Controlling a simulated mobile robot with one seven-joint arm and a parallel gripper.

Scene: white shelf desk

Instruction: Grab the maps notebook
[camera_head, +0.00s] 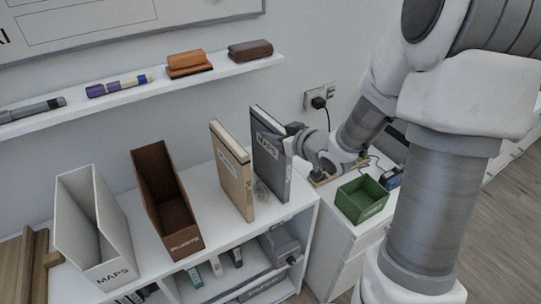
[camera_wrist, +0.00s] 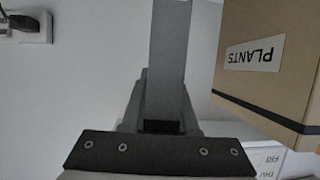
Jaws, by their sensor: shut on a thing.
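The maps notebook (camera_head: 270,165) is a dark grey upright book with a MAPS label, at the right end of the white shelf top. My gripper (camera_head: 294,145) is shut on its right-hand edge. I cannot tell whether its bottom touches the shelf. In the wrist view, a grey upright strip (camera_wrist: 170,45), which looks like the notebook edge-on, rises from between the fingers; the fingertips are hard to make out.
A tan PLANTS notebook (camera_head: 232,170) stands close to the left and shows in the wrist view (camera_wrist: 262,60). Further left are a brown holder (camera_head: 163,200) and a white MAPS holder (camera_head: 98,225). A green bin (camera_head: 361,200) is right. A wall ledge (camera_head: 215,75) holds markers and erasers.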

